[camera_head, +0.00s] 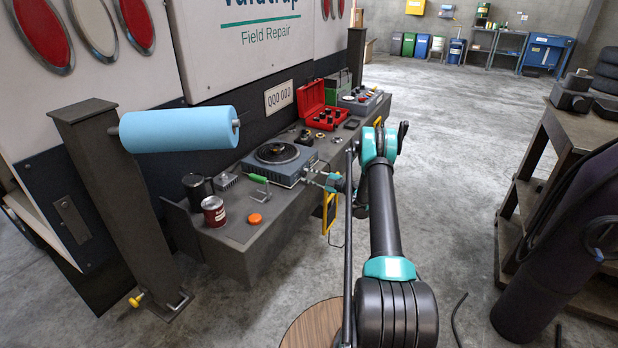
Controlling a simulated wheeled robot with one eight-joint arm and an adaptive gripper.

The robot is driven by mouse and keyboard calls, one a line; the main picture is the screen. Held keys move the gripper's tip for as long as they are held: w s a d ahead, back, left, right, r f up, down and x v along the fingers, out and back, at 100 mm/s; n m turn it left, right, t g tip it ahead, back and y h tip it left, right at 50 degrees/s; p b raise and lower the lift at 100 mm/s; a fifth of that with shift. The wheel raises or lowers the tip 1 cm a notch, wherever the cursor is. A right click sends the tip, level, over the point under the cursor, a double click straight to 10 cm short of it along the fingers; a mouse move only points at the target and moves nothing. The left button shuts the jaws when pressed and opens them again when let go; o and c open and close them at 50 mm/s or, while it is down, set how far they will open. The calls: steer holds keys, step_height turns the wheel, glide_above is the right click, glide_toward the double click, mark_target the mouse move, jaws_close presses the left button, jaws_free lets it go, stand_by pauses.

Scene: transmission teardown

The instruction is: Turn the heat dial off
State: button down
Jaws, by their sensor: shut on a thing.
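The hot plate, a low blue-grey box (263,172) with a dark round plate (277,153) on top, stands on the grey bench. My gripper (307,179) is at the front right side of this box, its fingertips against the face where the heat dial sits. It is shut on the dial, which is small and mostly hidden by the fingers. The dial's setting cannot be read from here. My arm comes in from the right.
A red open case (320,112) stands behind. A yellow frame (328,212) hangs at the bench front.

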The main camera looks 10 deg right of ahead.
steer(key=shift+f+n, duration=0.1)
steer(key=shift+n, duration=0.6)
steer(key=c, duration=1.2)
jaws_free()
steer(key=v, duration=0.8)
